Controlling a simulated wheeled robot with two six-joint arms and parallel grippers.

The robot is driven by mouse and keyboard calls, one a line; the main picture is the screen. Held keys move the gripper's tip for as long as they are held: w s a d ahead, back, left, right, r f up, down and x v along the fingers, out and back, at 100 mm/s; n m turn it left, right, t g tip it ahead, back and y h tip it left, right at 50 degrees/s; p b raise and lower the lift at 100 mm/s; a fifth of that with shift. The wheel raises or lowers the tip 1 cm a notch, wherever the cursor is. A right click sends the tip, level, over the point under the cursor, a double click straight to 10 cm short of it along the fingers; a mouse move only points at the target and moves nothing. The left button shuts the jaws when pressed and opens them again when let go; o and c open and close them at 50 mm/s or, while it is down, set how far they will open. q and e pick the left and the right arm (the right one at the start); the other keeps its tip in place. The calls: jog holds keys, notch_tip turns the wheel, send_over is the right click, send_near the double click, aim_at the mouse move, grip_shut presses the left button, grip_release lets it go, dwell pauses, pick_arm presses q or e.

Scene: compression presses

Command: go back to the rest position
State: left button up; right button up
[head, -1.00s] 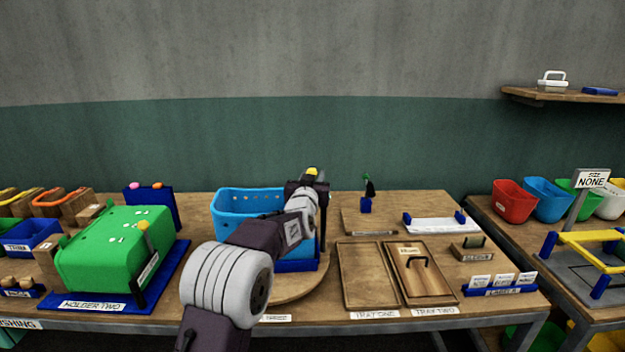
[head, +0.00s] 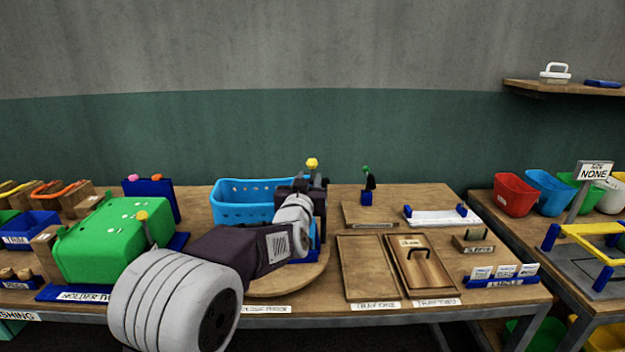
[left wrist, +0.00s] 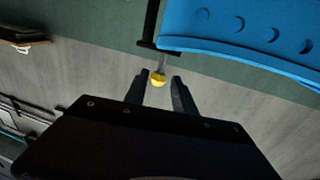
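My left arm reaches in from the lower left in the head view. My left gripper (head: 314,182) is at the right end of the blue perforated basket (head: 245,207), just below a yellow knob (head: 312,163). In the left wrist view the gripper fingers (left wrist: 160,95) are apart. The yellow knob (left wrist: 158,80) shows beyond the gap between them, on a thin rod, and the fingers do not appear closed on it. The blue basket (left wrist: 245,35) fills the upper right of that view. My right gripper is in neither view.
The basket stands over a round wooden base (head: 285,287) on the table. A green block-like bin (head: 110,240) sits left in holder two. Tray one (head: 367,268) and tray two (head: 440,278) lie right of my arm. Open air lies above the table, before the wall.

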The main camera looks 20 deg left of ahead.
pick_arm(q)
notch_tip(320, 180, up, 5)
jog(key=s+p, duration=0.1)
jog(key=p, duration=0.4)
jog(key=s+f+g+h+p, duration=0.1)
jog(key=s+f+g+p, duration=0.1)
jog(key=s+f+g, duration=0.6)
jog(key=s+d+f+m+g+h+p, duration=0.1)
jog(key=s+f+g, duration=0.8)
jog(key=s+f, duration=1.1)
jog(key=s+p, duration=0.1)
jog(key=s, duration=0.5)
jog(key=shift+d, duration=0.2)
